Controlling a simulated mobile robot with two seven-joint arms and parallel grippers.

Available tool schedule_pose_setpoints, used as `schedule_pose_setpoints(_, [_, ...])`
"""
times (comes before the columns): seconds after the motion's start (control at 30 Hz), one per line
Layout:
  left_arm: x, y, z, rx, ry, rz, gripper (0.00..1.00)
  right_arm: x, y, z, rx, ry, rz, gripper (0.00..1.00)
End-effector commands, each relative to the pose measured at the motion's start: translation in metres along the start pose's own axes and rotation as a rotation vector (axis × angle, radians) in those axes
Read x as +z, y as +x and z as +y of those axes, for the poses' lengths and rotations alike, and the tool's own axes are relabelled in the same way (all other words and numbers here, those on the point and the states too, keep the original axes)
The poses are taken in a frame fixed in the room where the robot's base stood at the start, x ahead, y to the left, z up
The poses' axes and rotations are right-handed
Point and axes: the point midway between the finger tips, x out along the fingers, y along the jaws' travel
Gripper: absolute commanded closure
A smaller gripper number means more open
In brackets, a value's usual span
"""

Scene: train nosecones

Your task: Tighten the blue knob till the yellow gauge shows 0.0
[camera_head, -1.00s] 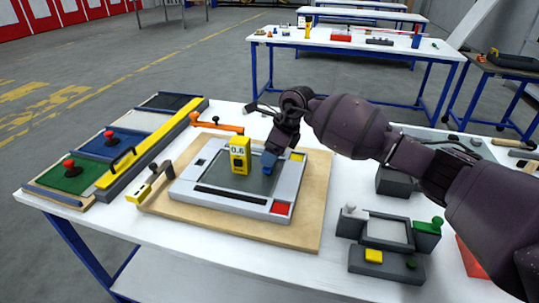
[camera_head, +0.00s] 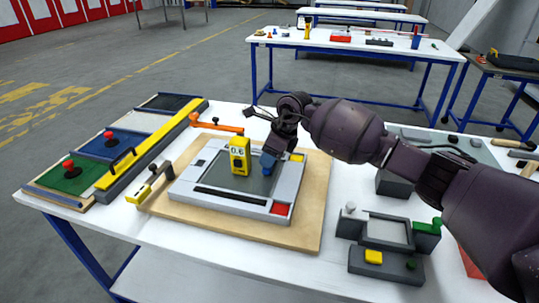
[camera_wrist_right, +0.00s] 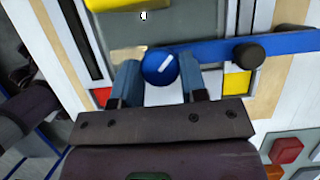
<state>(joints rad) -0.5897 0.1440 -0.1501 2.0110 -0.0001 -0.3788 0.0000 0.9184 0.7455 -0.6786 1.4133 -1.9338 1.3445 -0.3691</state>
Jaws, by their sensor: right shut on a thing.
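The yellow gauge (camera_head: 240,155) stands upright on the grey panel of the white frame (camera_head: 238,207). Its display seems to read 0.6. The blue knob (camera_wrist_right: 159,67) is round with a white mark in the right wrist view. It joins a blue bar (camera_wrist_right: 290,44) with a black knob (camera_wrist_right: 249,54). My right gripper (camera_wrist_right: 158,82) is shut on the blue knob, one blue finger on each side. My left gripper is not in view.
The frame lies on a wooden board (camera_head: 312,215). At left are a yellow bar (camera_head: 150,150) and green and blue panels with red knobs. A yellow-handled clamp (camera_head: 150,185) is beside the board. A grey fixture (camera_head: 385,262) stands at right.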

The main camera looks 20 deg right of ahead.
Motion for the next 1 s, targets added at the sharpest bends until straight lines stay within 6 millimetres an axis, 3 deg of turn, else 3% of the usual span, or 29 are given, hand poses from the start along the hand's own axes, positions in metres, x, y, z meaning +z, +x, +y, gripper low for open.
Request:
schedule_pose_setpoints(0.47, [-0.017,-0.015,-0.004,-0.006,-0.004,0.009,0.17,0.002,-0.005,0.002,-0.106,0.247,-0.002,0.84])
schedule_pose_setpoints(1.0, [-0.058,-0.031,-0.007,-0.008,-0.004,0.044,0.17,0.003,-0.001,0.004,-0.288,0.689,-0.001,0.84])
